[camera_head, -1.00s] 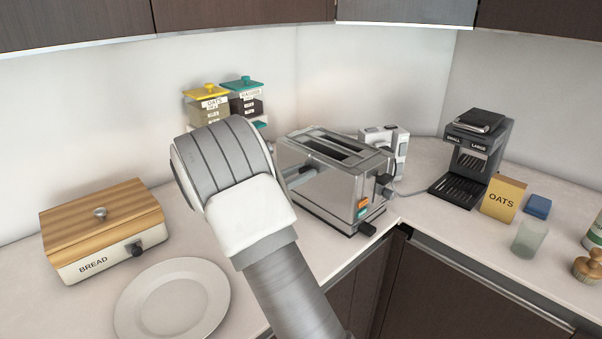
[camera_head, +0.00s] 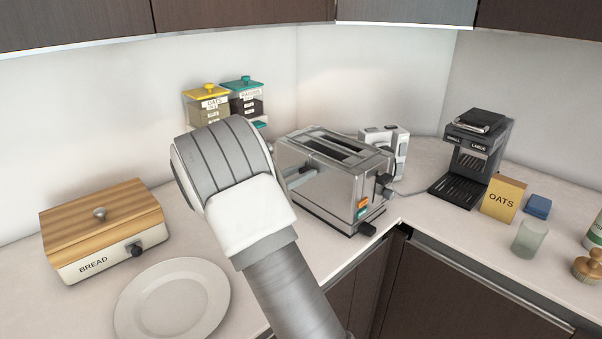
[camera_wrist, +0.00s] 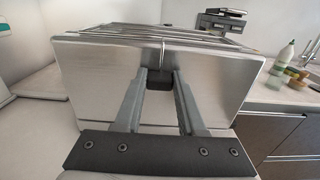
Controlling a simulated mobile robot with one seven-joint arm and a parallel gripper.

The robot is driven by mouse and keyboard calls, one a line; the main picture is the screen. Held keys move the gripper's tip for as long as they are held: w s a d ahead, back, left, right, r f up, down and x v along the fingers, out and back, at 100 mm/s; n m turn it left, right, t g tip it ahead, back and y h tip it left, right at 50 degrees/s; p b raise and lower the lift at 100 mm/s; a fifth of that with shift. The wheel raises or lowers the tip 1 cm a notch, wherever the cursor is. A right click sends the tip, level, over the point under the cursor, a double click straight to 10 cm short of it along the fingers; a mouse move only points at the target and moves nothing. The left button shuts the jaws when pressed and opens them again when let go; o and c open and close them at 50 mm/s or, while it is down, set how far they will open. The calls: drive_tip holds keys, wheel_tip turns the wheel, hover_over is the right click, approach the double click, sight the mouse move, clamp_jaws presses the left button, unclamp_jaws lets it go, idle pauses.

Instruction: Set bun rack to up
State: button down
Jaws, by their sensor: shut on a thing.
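The silver toaster (camera_head: 325,185) stands on the counter right of my arm in the head view. Its end panel (camera_wrist: 95,80) fills the middle of the wrist view. The bun rack (camera_wrist: 165,35), thin metal wires, lies along the toaster's top edge; one wire runs down in front of the panel's middle. My gripper (camera_wrist: 162,82) is at this panel, its two fingers around a small dark knob (camera_wrist: 160,77) below that wire. It is shut on the knob. In the head view my wrist hides most of the gripper.
A bread box (camera_head: 100,230) and a white plate (camera_head: 172,300) are on the left. Jars (camera_head: 208,108) stand behind my wrist. A coffee machine (camera_head: 475,155), an oats box (camera_head: 503,198) and a glass (camera_head: 529,238) stand to the right.

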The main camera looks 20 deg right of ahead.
sight(311, 155)
wheel_tip(311, 155, up, 4)
drive_tip(key=p, duration=0.2)
drive_tip(key=shift+f+p, duration=0.1)
drive_tip(key=shift+p, duration=0.3)
drive_tip(key=shift+c, duration=2.4)
unclamp_jaws()
drive_tip(key=shift+a+f, duration=0.1)
drive_tip(key=v, duration=1.7)
drive_tip(key=shift+s+a, duration=0.1)
drive_tip(key=shift+a, duration=0.05)
